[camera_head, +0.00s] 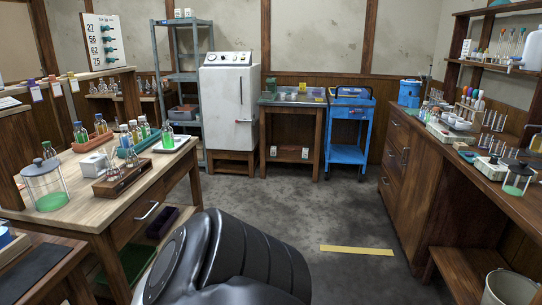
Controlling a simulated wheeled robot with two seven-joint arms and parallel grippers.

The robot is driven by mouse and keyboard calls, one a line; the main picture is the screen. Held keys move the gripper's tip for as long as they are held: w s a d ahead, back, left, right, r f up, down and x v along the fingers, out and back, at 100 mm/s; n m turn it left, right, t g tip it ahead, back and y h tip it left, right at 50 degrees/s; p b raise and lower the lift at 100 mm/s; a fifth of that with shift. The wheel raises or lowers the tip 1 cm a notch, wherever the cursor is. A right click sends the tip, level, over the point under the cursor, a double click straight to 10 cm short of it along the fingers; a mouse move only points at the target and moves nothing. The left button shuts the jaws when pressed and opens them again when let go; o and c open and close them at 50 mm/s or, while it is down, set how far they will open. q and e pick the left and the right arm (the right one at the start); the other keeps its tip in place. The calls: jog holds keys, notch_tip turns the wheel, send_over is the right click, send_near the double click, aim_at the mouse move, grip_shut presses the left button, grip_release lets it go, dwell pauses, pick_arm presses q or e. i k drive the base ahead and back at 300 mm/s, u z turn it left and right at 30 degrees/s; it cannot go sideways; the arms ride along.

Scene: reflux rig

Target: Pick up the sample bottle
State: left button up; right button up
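Several small capped bottles stand on the wooden table at left, and I cannot tell which one is the sample bottle. Neither gripper shows; only a black part of my arm rises from the bottom middle, apart from the bottles.
The wooden table (84,216) also holds a lidded glass jar (44,187), a white box (92,164) and a wooden rack (122,180). A long bench (424,142) with glassware runs along the right. A blue cart (349,130) stands at the back. The middle floor is clear.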

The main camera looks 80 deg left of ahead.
aim_at(167, 134)
jog(key=u, duration=3.65)
jog(key=k, duration=0.75)
jog(key=z, duration=1.4)
jog(key=i, duration=2.5)
jog(key=u, duration=1.4)
jog(key=i, duration=1.3)
jog(key=u, duration=1.4)
jog(key=i, duration=0.2)
jog(key=u, duration=0.1)
